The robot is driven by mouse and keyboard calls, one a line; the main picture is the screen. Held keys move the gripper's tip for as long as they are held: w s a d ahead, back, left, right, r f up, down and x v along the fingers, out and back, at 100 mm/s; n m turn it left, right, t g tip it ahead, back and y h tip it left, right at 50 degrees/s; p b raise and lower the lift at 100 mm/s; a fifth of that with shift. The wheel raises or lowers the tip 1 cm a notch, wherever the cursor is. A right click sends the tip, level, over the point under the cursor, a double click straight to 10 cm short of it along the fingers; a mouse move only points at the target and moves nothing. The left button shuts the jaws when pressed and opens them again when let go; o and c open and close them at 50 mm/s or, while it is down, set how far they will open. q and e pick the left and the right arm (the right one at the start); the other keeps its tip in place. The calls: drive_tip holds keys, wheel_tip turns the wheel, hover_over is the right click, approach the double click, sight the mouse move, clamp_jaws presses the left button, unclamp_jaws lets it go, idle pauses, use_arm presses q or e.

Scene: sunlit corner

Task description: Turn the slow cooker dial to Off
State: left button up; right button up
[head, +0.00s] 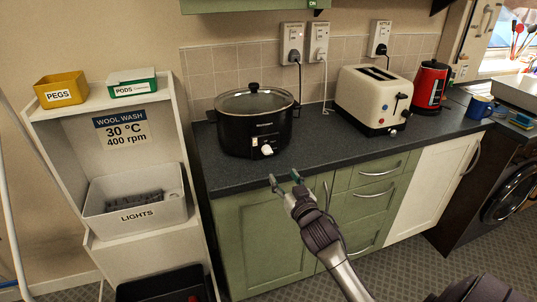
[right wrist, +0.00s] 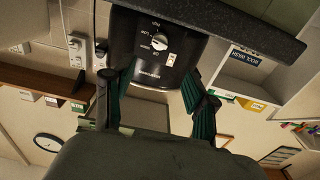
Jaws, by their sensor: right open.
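The black slow cooker (head: 254,128) with a glass lid stands on the dark worktop, near its left end. Its white dial (head: 267,150) is on the front face. In the right wrist view the cooker (right wrist: 140,65) appears upside down, with the dial (right wrist: 159,42) and white markings around it; the lettering is too small to read surely. My right gripper (head: 285,178) is open and empty, in front of the worktop edge and below the dial, apart from it. In the right wrist view its green-padded fingers (right wrist: 150,85) are spread wide. My left gripper is not in view.
A cream toaster (head: 362,100) and red kettle (head: 431,88) stand to the right on the worktop (head: 318,142). Wall sockets with plugs and cords are behind. A white shelf unit (head: 195,150) with bins stands left. The worktop before the cooker is clear.

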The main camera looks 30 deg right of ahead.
sight(269, 154)
drive_tip(key=x, duration=1.3)
drive_tip(key=shift+w+p, duration=0.1)
drive_tip(key=shift+p, duration=0.3)
clamp_jaws()
